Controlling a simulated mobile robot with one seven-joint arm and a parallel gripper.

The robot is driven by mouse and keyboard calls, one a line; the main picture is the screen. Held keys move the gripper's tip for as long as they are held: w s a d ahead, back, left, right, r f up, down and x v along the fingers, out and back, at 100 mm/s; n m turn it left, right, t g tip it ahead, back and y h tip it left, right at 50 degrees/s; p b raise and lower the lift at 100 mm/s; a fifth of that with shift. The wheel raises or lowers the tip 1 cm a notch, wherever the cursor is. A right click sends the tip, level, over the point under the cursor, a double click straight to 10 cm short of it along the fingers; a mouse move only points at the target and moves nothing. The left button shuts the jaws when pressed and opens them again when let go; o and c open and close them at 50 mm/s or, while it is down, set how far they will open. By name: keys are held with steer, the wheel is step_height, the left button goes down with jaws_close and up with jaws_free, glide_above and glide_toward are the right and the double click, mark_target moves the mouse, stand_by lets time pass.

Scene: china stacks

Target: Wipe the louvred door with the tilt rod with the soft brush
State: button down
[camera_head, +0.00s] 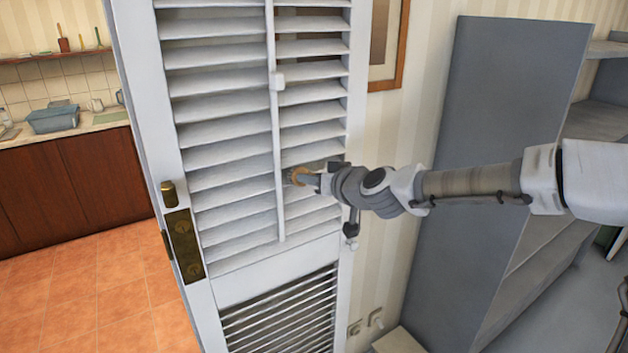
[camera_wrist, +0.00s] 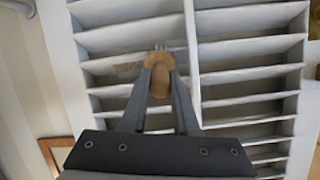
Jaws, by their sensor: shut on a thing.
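The white louvred door (camera_head: 233,190) stands in the middle of the head view, with its vertical tilt rod (camera_head: 277,150) down the front of the slats. The tilt rod also shows in the wrist view (camera_wrist: 193,70). My gripper (camera_head: 305,178) is at the slats just right of the rod. It is shut on the soft brush, whose tan wooden part (camera_wrist: 160,80) shows between the fingers in the wrist view. The brush's far end is at the slats; its bristles are mostly hidden and contact is unclear. A greyish-brown smudge (camera_wrist: 127,70) marks a slat left of the brush.
A tall grey shelf unit (camera_head: 500,130) stands right of the door, behind my arm. A brass lock and knob (camera_head: 183,240) are on the door's left edge. A kitchen counter (camera_head: 80,185) is at the far left, with open tiled floor before it.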

steer(key=shift+w+d, duration=3)
steer(key=shift+d, duration=1.45)
steer(key=shift+s+a+b, duration=0.55)
steer(key=shift+s+a, duration=0.45)
steer(key=shift+a, duration=0.5)
steer(key=shift+s+a+b, duration=0.55)
steer(key=shift+s+a, duration=0.5)
steer(key=shift+a, duration=0.45)
steer(key=shift+s+a+b, duration=0.55)
steer(key=shift+s+a, duration=0.45)
steer(key=shift+a, duration=0.5)
steer(key=shift+s+d+p, duration=0.55)
steer(key=shift+s, duration=0.25)
steer(key=shift+s+d+p, duration=0.5)
steer(key=shift+s+d, duration=0.1)
steer(key=shift+s, duration=0.25)
steer(key=shift+s+d+p, duration=0.55)
steer(key=shift+s, duration=0.25)
